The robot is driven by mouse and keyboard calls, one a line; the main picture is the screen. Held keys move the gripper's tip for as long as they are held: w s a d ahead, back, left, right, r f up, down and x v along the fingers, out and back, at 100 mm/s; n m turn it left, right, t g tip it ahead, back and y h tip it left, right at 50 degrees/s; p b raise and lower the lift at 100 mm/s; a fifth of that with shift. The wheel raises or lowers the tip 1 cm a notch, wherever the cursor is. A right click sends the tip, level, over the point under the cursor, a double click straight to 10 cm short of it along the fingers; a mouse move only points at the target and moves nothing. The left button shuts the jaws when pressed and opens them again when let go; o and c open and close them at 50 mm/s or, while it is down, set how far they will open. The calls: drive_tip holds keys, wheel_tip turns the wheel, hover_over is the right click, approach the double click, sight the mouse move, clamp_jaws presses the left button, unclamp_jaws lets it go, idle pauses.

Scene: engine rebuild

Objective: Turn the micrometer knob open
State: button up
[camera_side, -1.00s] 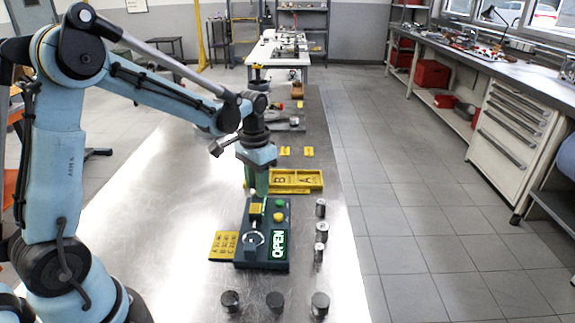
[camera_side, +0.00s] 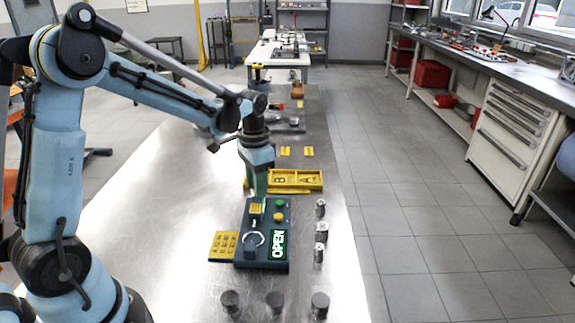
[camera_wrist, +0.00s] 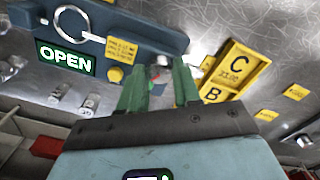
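The micrometer station (camera_side: 241,222) is a dark blue-grey box on the metal table. The display also reads OPEN in the wrist view (camera_wrist: 66,60). Contact with the box cannot be told.
A yellow plate (camera_side: 223,246) lies left of the box. Small metal cylinders (camera_side: 320,230) stand to the right, darker ones (camera_side: 275,302) in front.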

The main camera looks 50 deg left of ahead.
drive_tip(key=o, duration=0.4)
wheel_tip(320, 180, up, 12)
drive_tip(key=shift+r, duration=0.1)
idle(0.6)
drive_tip(key=s+d+f+n+t, duration=0.1)
drive_tip(key=s+d+t, duration=0.1)
drive_tip(key=s, duration=0.1)
drive_tip(key=s+d+f+t, duration=0.2)
drive_tip(key=s+d, duration=0.1)
drive_tip(key=s, duration=0.1)
drive_tip(key=s+d+f+n+t, duration=0.1)
drive_tip(key=s+d+t, duration=0.2)
drive_tip(key=s, duration=0.1)
drive_tip(key=shift+d+f+n, duration=0.2)
drive_tip(key=shift+f+n, duration=0.05)
drive_tip(key=shift+n, duration=0.05)
